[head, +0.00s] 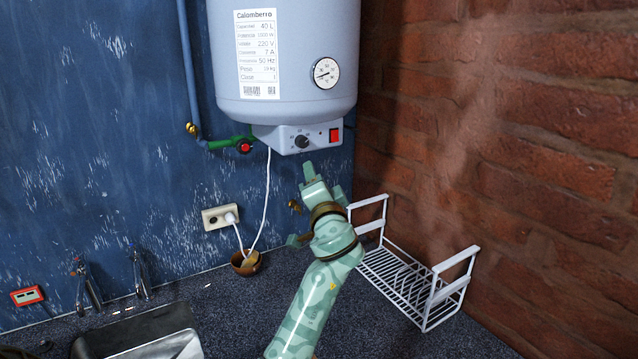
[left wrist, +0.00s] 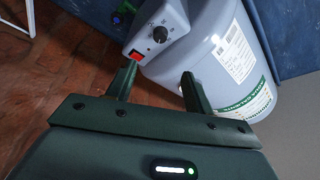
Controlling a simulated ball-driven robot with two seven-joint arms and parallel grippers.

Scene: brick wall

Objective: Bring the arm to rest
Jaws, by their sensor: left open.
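My left arm (head: 318,285) reaches up from the bottom middle of the head view. Its gripper (head: 323,180) is in the air just below the control box of the water heater, apart from it. In the left wrist view the two fingers of this gripper (left wrist: 160,70) stand apart with nothing between them. The heater's control box (left wrist: 154,28), with a dark knob and a red switch (left wrist: 161,34), lies beyond the fingertips. In the head view the red switch (head: 335,135) is at the box's right end. My right gripper is in neither view.
The heater tank (head: 285,60) hangs above the gripper. A white wire rack (head: 410,280) stands on the dark counter (head: 225,315) to the right. A small brown bowl (head: 246,264) and a wall socket (head: 219,217) are left. The sink (head: 150,335) is lower left. Brick wall rises at right.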

